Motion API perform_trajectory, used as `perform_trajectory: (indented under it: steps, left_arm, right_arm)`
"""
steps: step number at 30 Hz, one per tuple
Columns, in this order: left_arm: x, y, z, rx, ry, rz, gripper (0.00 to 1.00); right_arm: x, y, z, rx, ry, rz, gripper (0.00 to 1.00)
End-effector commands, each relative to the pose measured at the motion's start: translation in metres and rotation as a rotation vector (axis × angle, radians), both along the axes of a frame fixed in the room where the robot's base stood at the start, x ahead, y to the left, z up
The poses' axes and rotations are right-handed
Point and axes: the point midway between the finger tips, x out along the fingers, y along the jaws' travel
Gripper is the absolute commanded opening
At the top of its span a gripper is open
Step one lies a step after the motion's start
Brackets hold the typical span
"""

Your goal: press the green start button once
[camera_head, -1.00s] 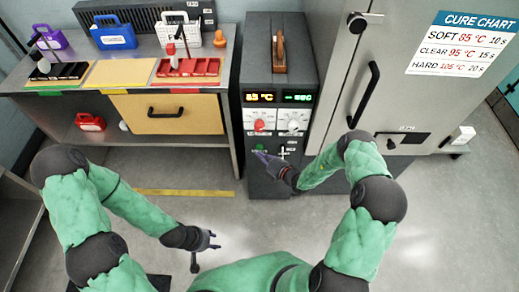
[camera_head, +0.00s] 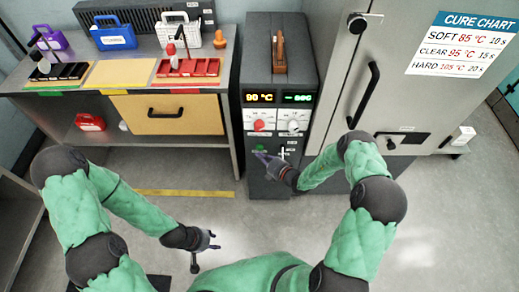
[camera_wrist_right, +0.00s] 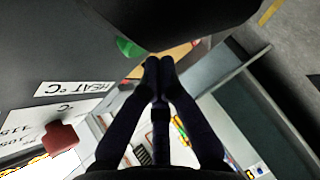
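The green start button (camera_head: 259,147) is on the front of the dark control unit (camera_head: 256,184), below the dials. In the right wrist view the green button (camera_wrist_right: 130,46) shows just left of the fingertips, partly cut off by a dark shape. My right gripper (camera_head: 261,156) is at the unit's front, just below the button. Its fingertips (camera_wrist_right: 158,64) are together and hold nothing. I cannot tell whether they touch the panel. My left gripper (camera_head: 214,240) hangs low over the floor, away from the unit, with its fingers apart and empty.
The unit has a red dial (camera_head: 259,125), a white dial (camera_head: 293,126) and an orange display (camera_head: 260,98) that seems to read 90 °C. A cabinet with a black handle (camera_head: 364,95) stands to the right.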

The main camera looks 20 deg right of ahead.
Motion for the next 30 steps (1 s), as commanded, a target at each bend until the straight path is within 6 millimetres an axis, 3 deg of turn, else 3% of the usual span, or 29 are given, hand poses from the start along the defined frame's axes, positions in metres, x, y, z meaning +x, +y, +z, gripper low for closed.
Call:
perform_trajectory:
  steps: [30]
  left_arm:
    - [0.0,0.0,-0.002,0.0,0.0,0.0,0.4]
  right_arm:
    - [0.0095,-0.0026,0.0006,0.0,-0.001,0.0,0.0]
